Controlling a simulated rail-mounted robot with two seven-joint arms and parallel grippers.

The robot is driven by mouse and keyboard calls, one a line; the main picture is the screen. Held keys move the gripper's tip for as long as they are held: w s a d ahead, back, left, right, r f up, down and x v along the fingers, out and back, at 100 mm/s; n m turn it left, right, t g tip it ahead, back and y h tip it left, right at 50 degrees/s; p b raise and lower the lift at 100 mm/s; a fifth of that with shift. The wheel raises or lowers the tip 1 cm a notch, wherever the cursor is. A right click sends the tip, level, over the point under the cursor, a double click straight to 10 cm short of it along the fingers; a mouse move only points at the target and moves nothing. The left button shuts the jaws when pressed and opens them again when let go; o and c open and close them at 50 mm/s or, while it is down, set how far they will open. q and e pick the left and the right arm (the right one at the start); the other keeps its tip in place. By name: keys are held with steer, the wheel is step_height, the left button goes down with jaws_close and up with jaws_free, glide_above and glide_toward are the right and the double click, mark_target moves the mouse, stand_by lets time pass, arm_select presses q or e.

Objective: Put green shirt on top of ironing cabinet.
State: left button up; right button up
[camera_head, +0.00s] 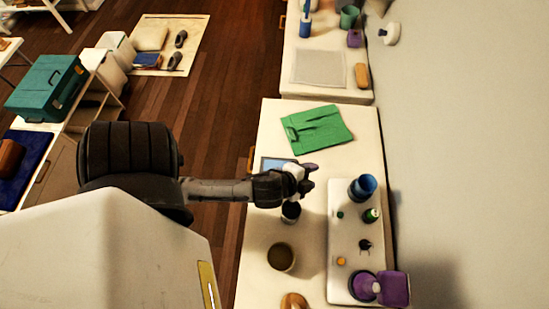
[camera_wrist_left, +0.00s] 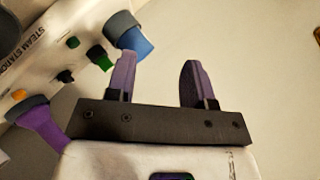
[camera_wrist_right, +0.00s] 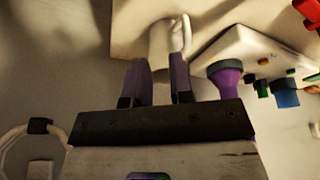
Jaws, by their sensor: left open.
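The green shirt (camera_head: 318,129) lies folded and flat on the white worktop (camera_head: 265,225), near its far end. A white panel with coloured knobs (camera_head: 342,218) sits on this worktop; the left wrist view shows "STEAM STATION" lettering on the panel (camera_wrist_left: 50,75). I cannot tell for sure which unit is the ironing cabinet. My left gripper (camera_head: 308,177) is above the worktop, nearer than the shirt and apart from it. In the left wrist view it (camera_wrist_left: 158,78) is open and empty.
A second white unit (camera_head: 300,90) stands beyond the shirt, with a grey mat (camera_head: 319,68) and a sponge (camera_head: 361,76). Cups (camera_head: 281,257) stand on the near worktop. A wall runs along the right. A teal case (camera_head: 47,87) is at left, past open wooden floor.

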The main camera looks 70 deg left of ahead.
arm_select(q)
steer(key=s+d+f+n+g+h, duration=0.1)
steer(key=s+d+n+g, duration=0.2)
steer(key=s, duration=0.3)
steer(key=s+d+f+n+g+h, duration=0.2)
steer(key=s+d+n+g, duration=0.1)
steer(key=s, duration=0.3)
steer(key=shift+s+d+n+g, duration=0.25)
steer(key=shift+n+g, duration=0.15)
steer(key=shift+g, duration=0.4)
step_height(320, 180, up, 7)
steer(key=p, duration=0.7)
steer(key=shift+f, duration=0.1)
